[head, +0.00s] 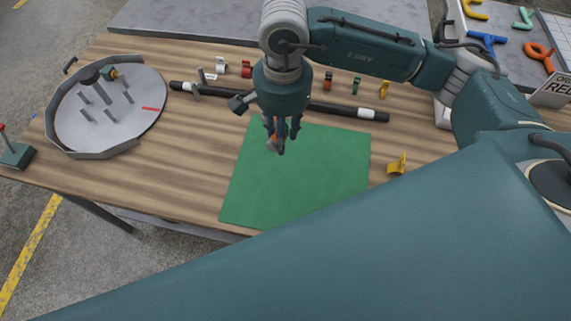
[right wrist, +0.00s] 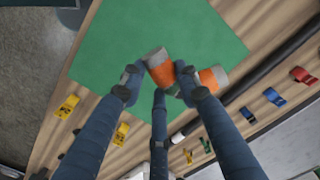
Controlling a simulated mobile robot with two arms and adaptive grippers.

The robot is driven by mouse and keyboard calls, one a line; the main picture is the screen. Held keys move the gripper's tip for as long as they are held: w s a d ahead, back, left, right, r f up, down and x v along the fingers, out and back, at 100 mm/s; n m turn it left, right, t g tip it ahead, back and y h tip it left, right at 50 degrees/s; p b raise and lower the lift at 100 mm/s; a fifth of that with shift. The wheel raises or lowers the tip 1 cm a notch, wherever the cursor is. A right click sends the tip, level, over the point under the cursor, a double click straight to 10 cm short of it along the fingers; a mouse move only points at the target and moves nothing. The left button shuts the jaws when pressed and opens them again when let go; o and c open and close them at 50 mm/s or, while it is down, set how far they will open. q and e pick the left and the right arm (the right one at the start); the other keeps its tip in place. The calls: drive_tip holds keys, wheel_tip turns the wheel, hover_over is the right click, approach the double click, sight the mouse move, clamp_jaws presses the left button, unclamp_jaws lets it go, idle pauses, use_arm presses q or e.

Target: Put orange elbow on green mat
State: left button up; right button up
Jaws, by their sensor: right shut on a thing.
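The orange elbow (right wrist: 162,73), orange with grey ends, sits between the fingers of my right gripper (right wrist: 158,82) in the right wrist view. In the head view only a small orange bit (head: 271,131) shows between the dark fingers of the right gripper (head: 282,140). The fingers are shut on the elbow. The flat green mat (head: 312,176) lies on the wooden table, and the gripper is over its upper left part. I cannot tell whether the elbow touches the mat. My left gripper is in neither view.
A black hose (head: 335,110) lies behind the mat. Small coloured clips, including a red one (head: 246,69), stand along the back. A yellow clip (head: 397,165) is right of the mat. A round grey tray (head: 66,126) with pegs stands at left. The mat's front is clear.

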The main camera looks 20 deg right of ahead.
drive_tip(key=p, duration=0.3)
hover_over(282, 176)
wheel_tip(282, 176, down, 13)
drive_tip(key=shift+r, duration=0.15)
wheel_tip(282, 176, down, 4)
drive_tip(key=shift+s+f+p, duration=0.1)
drive_tip(key=shift+p, duration=0.6)
drive_tip(key=shift+d+f, duration=0.1)
drive_tip(key=shift+f, duration=0.05)
drive_tip(key=shift+f+b, duration=0.2)
drive_tip(key=shift+b, duration=0.1)
drive_tip(key=o, duration=1.1)
drive_tip(key=shift+o, duration=0.2)
drive_tip(key=shift+r, duration=0.1)
